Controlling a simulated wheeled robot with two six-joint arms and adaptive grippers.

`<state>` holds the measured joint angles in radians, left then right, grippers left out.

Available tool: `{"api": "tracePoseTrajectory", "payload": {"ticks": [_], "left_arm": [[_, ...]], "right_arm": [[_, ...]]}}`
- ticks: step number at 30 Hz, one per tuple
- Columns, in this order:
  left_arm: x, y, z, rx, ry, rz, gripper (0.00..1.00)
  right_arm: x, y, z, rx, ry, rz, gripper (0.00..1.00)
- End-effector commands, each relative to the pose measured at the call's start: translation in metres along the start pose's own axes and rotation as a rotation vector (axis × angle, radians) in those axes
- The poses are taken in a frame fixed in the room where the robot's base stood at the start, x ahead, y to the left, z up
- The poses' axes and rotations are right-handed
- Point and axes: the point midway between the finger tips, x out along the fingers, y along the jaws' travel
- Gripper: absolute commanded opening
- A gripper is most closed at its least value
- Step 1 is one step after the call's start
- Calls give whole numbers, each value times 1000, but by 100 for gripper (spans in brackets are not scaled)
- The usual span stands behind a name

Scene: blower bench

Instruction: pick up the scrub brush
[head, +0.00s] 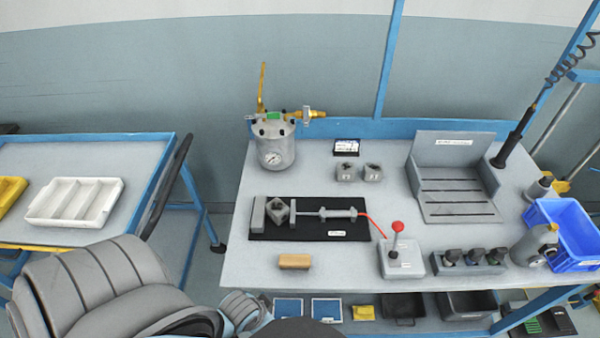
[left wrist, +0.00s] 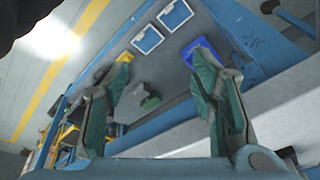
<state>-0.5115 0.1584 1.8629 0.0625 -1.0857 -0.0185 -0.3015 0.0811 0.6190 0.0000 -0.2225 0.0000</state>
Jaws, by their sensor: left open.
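A small tan block, which looks like the scrub brush (head: 294,261), lies flat near the front edge of the workbench, in front of the black mat (head: 262,235). Its bristles cannot be made out. My left gripper (left wrist: 163,62) is open and empty in the left wrist view, its two green-padded fingers spread apart. The brush cannot be made out in that view. In the head view my left arm fills the lower left, and its fingers cannot be made out there. My right gripper is not in view.
A grey switch box with a red knob (head: 401,256) stands right of the brush, with a fixture on the mat behind. A pressure pot (head: 273,143) stands farther back. Bins (head: 288,308) sit on the shelf below. The bench left of the brush is clear.

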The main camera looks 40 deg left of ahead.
Motion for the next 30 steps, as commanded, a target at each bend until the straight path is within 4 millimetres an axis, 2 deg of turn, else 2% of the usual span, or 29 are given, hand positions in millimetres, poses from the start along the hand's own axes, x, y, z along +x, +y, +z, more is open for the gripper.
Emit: {"api": "tracePoseTrajectory", "payload": {"ticks": [1,3,8,9,10,14,17,21,24,26,30], "left_arm": [[-19,0,-12,10,13,2,52],[-44,2,-27,24,25,8,52],[-102,6,-50,71,55,20,52],[-119,6,-58,118,70,36,52],[-123,4,-67,188,78,61,52],[-115,-10,-96,425,87,161,52],[-118,-31,-121,572,98,225,52],[-136,-66,-154,707,124,294,52],[-150,-83,-171,755,148,325,52],[-150,-85,-176,766,159,337,52],[-119,-72,-177,767,164,348,52]], "right_arm": [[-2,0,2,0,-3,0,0],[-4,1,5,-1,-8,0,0],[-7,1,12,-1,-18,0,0],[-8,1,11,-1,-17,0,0],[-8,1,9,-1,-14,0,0],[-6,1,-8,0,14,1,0],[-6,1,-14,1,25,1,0],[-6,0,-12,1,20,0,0],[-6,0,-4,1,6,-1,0],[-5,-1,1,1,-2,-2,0],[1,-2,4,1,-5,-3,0]]}}
